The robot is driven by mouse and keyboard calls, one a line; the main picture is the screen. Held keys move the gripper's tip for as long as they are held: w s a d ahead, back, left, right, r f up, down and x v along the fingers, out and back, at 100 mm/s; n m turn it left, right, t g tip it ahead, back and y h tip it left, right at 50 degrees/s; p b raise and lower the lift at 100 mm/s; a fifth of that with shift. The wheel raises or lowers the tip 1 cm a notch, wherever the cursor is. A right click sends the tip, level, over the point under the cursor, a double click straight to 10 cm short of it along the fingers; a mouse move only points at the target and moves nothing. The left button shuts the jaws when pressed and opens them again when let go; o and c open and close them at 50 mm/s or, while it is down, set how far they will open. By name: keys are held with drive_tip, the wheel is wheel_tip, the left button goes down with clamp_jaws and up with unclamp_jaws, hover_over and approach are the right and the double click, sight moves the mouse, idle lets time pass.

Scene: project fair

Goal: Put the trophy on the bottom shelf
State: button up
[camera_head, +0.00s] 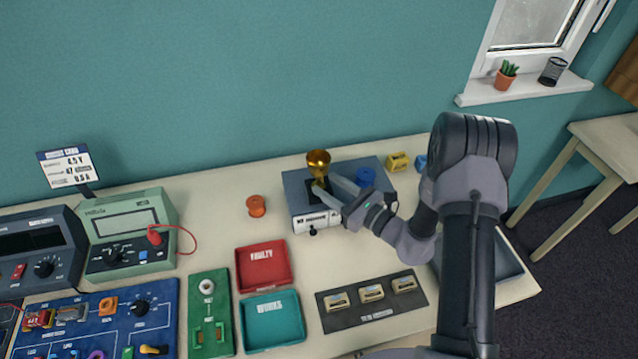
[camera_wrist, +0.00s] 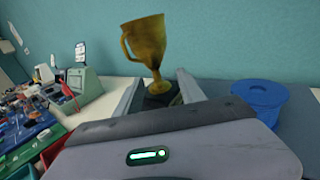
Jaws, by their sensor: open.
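The gold trophy (camera_head: 318,160) has a dark base and stands upright on top of a low grey box (camera_head: 296,190) on the table. It also shows in the wrist view (camera_wrist: 146,42), with its lower part between the finger tips. My gripper (camera_head: 327,182) is open, with its fingers at the trophy's lower part, one on either side. Whether the fingers touch it I cannot tell. No shelf that I can make out as the bottom shelf is in view.
A blue spool (camera_head: 365,176) stands on the grey box right of the trophy. An orange spool (camera_head: 256,206) is to its left. The red tray (camera_head: 287,285) and teal tray (camera_head: 249,340) lie in front. A green meter (camera_head: 128,228) stands left.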

sight(319, 181)
drive_tip(key=x, duration=0.3)
drive_tip(key=shift+w+a, duration=0.1)
drive_tip(key=shift+a, duration=0.4)
drive_tip(key=shift+d, duration=0.1)
clamp_jaws()
idle(0.8)
